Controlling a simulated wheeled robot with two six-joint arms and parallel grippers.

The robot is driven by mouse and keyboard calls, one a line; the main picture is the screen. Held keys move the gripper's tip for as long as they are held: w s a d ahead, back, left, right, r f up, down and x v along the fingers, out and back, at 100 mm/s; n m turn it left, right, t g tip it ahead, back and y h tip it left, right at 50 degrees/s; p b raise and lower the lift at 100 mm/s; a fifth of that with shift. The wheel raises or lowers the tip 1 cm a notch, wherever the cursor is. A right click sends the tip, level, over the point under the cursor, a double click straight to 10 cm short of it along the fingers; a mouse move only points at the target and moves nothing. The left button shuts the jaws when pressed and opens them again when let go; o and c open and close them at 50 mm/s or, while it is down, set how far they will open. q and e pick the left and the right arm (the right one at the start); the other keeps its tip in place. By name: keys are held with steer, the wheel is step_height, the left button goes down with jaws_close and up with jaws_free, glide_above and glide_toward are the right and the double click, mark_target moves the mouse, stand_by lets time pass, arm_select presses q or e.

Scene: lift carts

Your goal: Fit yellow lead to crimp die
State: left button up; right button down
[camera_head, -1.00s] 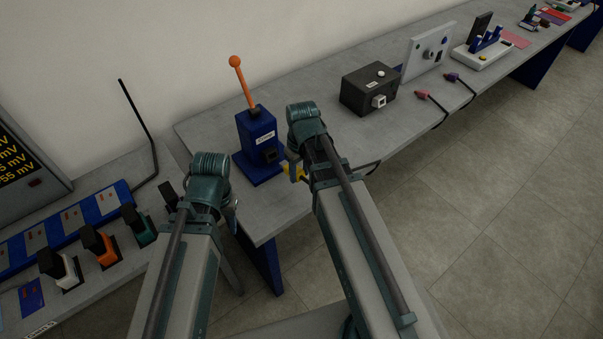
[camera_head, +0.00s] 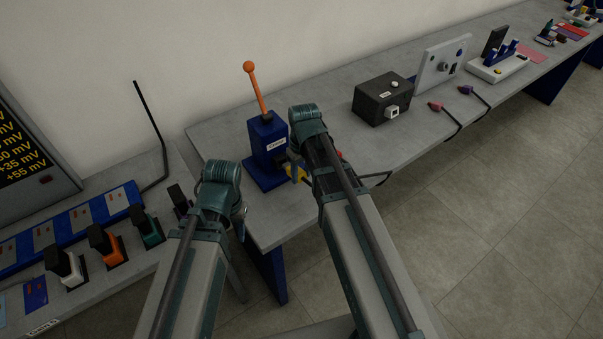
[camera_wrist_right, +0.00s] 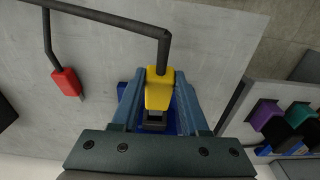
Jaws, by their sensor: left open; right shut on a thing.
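The crimp press (camera_head: 265,146) is a dark blue upright block with a white label, an orange ball-topped lever and a blue base. Its dark die (camera_head: 280,161) is low on the front, partly hidden by my right gripper. My right gripper (camera_head: 294,170) is shut on the yellow lead (camera_head: 301,175), right at the press front. The right wrist view shows the yellow plug (camera_wrist_right: 159,90) between both fingers, its black cable bending away. A dark block lies at the plug's end; whether the plug is inside the die I cannot tell. My left gripper (camera_head: 241,222) is open and empty, left of the press.
A red lead (camera_wrist_right: 66,82) lies on the bench near my right gripper. A black box (camera_head: 381,100) and a grey panel (camera_head: 441,66) stand further right. Coloured rocker-like blocks (camera_head: 104,243) line the left bench.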

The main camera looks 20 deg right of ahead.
steer(key=shift+w+a+f, duration=0.1)
steer(key=shift+w, duration=0.25)
steer(key=shift+w+a+f+b, duration=0.2)
steer(key=shift+w, duration=0.4)
steer(key=shift+w+a+f+b, duration=0.15)
steer(key=shift+w+a+b, duration=0.1)
steer(key=shift+w, duration=0.3)
steer(key=shift+w+a+f+b, duration=0.15)
steer(key=shift+w+f+b, duration=0.05)
steer(key=shift+w, duration=0.4)
steer(key=shift+c, duration=1.7)
jaws_free()
steer(key=shift+s+r, duration=0.1)
step_height(320, 180, up, 14)
steer(key=p, duration=1.3)
steer(key=shift+s+f+p, duration=0.2)
steer(key=shift+s+p, duration=0.15)
steer(key=shift+p, duration=0.05)
steer(key=shift+d, duration=0.1)
steer(key=s+a+f+b, duration=0.4)
steer(key=s+f+b, duration=0.4)
steer(key=s, duration=0.1)
steer(key=s+a+f+h+b, duration=0.1)
steer(key=s+a+f+b, duration=0.4)
steer(key=s+f+b, duration=0.3)
steer(key=shift+s+g, duration=0.4)
steer(key=shift+s, duration=0.1)
